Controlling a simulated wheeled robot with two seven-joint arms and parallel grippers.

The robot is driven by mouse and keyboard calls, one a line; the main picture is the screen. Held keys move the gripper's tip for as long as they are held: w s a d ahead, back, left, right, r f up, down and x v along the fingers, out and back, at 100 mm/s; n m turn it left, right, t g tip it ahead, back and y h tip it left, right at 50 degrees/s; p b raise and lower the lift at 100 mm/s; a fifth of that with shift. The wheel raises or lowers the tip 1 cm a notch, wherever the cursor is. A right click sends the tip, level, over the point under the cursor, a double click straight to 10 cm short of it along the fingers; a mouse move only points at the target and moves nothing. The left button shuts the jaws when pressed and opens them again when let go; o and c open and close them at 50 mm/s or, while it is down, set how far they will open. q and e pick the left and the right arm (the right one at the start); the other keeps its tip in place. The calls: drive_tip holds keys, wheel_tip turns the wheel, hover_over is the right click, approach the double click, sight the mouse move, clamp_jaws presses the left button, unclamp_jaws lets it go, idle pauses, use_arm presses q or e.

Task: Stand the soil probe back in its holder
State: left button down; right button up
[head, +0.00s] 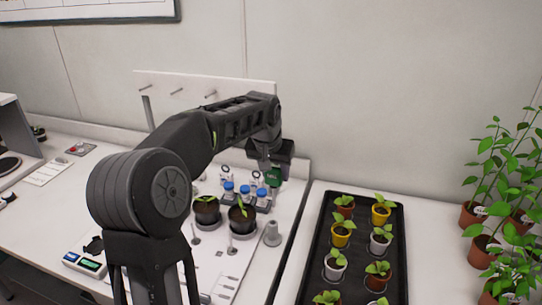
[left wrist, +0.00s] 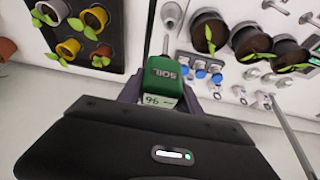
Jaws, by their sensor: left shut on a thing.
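The soil probe has a green head marked "SOIL" with a small display; it shows in the left wrist view (left wrist: 164,78) and in the head view (head: 273,175). Its thin metal rod points away from my gripper. My left gripper (left wrist: 160,95) is shut on the probe's head and holds it above the white bench board, near the blue-capped bottles in the head view. A grey cone-shaped stand (head: 273,234), which looks like the holder, is on the board's right side; it also shows in the left wrist view (left wrist: 171,14). The probe is apart from it. My right gripper is out of view.
Blue-capped bottles (head: 245,190) and two dark seedling pots (head: 242,218) stand close to the grey stand. A black tray (head: 398,290) of potted seedlings lies to the right. A white rail with pegs (head: 190,88) rises behind. Larger potted plants (head: 480,250) are at far right.

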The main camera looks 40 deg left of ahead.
use_arm(q)
drive_tip(key=shift+w+a, duration=0.25)
drive_tip(key=shift+a, duration=0.25)
drive_tip(key=shift+d+f+b, duration=0.15)
drive_tip(key=shift+f+b, duration=2.1)
drive_tip(key=shift+f, duration=0.75)
